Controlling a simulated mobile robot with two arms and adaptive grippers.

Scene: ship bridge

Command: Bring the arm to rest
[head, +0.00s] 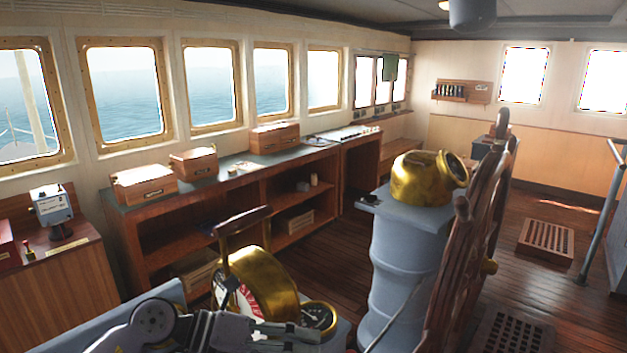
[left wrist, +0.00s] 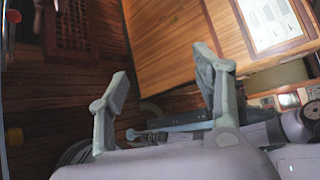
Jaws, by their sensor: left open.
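My left arm (head: 195,330) comes in low along the bottom edge of the head view. Its gripper (head: 300,334) lies in front of the brass engine telegraph (head: 262,280), close to the telegraph's small round gauge (head: 318,317); I cannot tell whether they touch. In the left wrist view the gripper (left wrist: 160,83) has its two grey fingers spread wide, with nothing between them. Beyond the fingers are the dark plank floor (left wrist: 165,25) and a wooden panel (left wrist: 205,40) bearing a white sheet (left wrist: 268,20). My right gripper is not in view.
A brass binnacle (head: 420,180) on a grey pedestal and the wooden steering wheel (head: 470,250) stand right of the telegraph. A long shelved counter (head: 225,185) with wooden boxes runs under the windows. Floor gratings (head: 546,240) lie at the right.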

